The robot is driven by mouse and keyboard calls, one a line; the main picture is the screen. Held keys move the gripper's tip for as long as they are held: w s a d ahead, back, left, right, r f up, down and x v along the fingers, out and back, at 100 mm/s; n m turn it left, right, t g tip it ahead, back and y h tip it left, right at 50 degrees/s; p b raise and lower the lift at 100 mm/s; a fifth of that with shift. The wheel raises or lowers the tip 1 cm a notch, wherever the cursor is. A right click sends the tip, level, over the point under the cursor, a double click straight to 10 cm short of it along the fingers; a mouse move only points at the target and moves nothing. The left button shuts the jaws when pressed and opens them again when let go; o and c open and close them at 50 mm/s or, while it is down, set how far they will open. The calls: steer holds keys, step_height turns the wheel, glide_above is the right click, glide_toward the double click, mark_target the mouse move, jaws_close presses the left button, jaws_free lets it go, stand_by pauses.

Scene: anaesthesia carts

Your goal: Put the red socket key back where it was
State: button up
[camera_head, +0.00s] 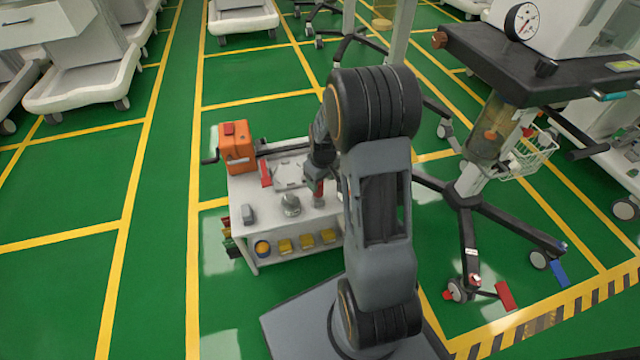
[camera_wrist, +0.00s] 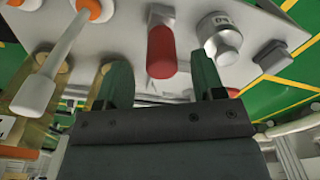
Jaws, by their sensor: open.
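A red cylindrical handle, which looks like the red socket key (camera_wrist: 161,50), shows in the wrist view between and just beyond my fingertips. In the head view a red piece of it (camera_head: 319,190) shows right at my gripper (camera_head: 317,176), over the right part of the small white bench (camera_head: 240,188). In the wrist view my gripper (camera_wrist: 162,82) is open, with one dark finger on each side of the handle's line and a visible gap to both.
A wheeled stand (camera_head: 468,185) is close on the right. Green floor is free on the left.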

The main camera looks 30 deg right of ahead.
steer(key=s+a+r+m+t+p, duration=0.1)
steer(key=s+a+r, duration=0.2)
steer(key=r, duration=0.4)
steer(key=s+a+r+p, duration=0.1)
steer(key=s+a+r, duration=0.2)
steer(key=r, duration=0.5)
steer(key=s+a+r+m+t, duration=0.1)
steer(key=s+a+r, duration=0.3)
steer(key=s, duration=0.4)
steer(key=shift+s+m, duration=0.4)
steer(key=shift+m, duration=0.1)
steer(key=shift+r, duration=0.1)
